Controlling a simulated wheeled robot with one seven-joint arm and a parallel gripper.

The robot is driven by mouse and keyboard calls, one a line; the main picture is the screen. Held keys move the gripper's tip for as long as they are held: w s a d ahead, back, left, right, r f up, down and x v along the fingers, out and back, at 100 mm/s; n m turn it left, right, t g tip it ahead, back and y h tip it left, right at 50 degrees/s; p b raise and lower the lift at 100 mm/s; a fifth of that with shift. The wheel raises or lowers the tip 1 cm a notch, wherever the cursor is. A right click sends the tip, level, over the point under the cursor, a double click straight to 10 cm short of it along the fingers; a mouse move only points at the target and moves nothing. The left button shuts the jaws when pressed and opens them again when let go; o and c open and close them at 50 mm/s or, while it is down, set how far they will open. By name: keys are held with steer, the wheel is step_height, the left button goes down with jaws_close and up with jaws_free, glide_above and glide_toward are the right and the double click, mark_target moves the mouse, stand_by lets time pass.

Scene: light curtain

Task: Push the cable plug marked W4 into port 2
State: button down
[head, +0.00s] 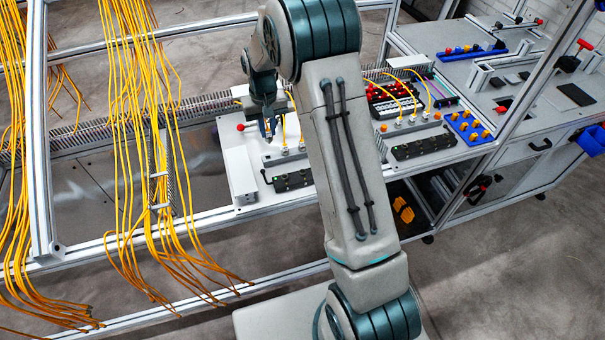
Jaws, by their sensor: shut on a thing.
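My gripper (267,128) is at the left part of the white work board (236,160), pointing down. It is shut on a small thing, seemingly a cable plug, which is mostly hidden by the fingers. The marking W4 cannot be read from here. A black port block (292,181) lies on the board, below and to the right of my gripper in the picture. Its port numbers are too small to read. A second black port block (424,146) lies farther right. My arm hides the board between the two blocks.
Yellow cables (285,130) stand in plugs behind the near block, close to my gripper. A red knob (241,127) is just left of it. A blue tray (469,127) with yellow-orange parts is at right. Hanging yellow cable bundles (130,110) and frame posts (40,130) stand left.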

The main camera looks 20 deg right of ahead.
steer(key=shift+s+d+b, duration=0.65)
steer(key=shift+s+d, duration=1)
steer(key=shift+s, duration=0.2)
steer(key=s+d+b, duration=0.1)
steer(key=s+d, duration=0.3)
steer(key=shift+s, duration=0.3)
steer(key=shift+f+b, duration=0.15)
steer(key=shift+b, duration=0.25)
steer(key=shift+f+b, duration=1.8)
steer(key=shift+f, duration=0.6)
steer(key=shift+s+f+b, duration=0.1)
steer(key=shift+f+b, duration=0.95)
steer(key=shift+f, duration=0.15)
stand_by(1.3)
